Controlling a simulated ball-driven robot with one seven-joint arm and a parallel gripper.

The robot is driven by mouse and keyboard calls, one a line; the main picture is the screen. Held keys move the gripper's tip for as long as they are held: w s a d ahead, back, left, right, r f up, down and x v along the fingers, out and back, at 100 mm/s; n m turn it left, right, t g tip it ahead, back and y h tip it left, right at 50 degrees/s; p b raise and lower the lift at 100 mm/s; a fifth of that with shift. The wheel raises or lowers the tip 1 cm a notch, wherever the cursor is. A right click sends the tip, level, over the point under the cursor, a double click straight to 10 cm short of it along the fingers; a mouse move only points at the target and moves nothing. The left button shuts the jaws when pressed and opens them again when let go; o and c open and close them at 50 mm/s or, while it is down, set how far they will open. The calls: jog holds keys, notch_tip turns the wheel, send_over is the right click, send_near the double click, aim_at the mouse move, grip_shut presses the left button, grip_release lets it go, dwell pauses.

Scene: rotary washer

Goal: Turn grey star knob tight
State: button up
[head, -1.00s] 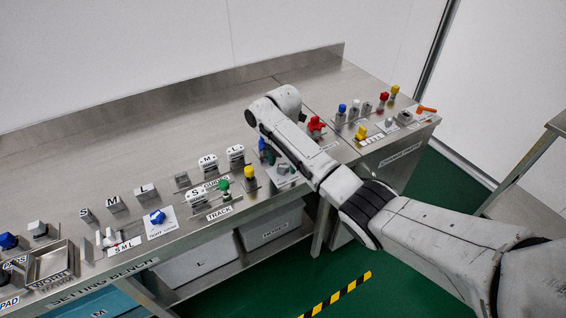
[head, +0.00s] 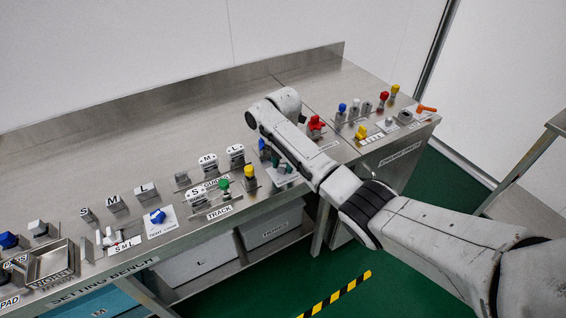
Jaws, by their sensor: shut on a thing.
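The grey star knob (head: 282,168) is on a white-labelled plate on the front part of the steel bench, just below my forearm. Only a small part of it shows. My gripper (head: 281,163) points down at the knob, with dark teal-tinted finger parts on either side of it. It is shut on the knob. My arm's wrist and forearm hide most of the gripper, and the knob's seating on its plate is too small to make out.
A blue knob (head: 262,145) stands close to the left, and a yellow-topped post (head: 249,176) and green knob (head: 223,184) lie further left. A red star knob (head: 316,124) is just right of my forearm. The bench's rear surface is clear.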

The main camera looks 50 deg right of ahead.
jog(key=shift+m, duration=0.3)
jog(key=m+p, duration=0.2)
jog(key=m, duration=0.2)
jog(key=shift+r+m, duration=0.1)
jog(key=shift+m, duration=0.2)
jog(key=m+p, duration=0.2)
jog(key=m, duration=0.4)
jog(key=m+p, duration=0.1)
jog(key=m, duration=0.4)
jog(key=shift+m, duration=0.4)
jog(key=m, duration=0.5)
jog(key=shift+m, duration=0.3)
jog(key=o, duration=1.1)
jog(key=shift+c, duration=0.2)
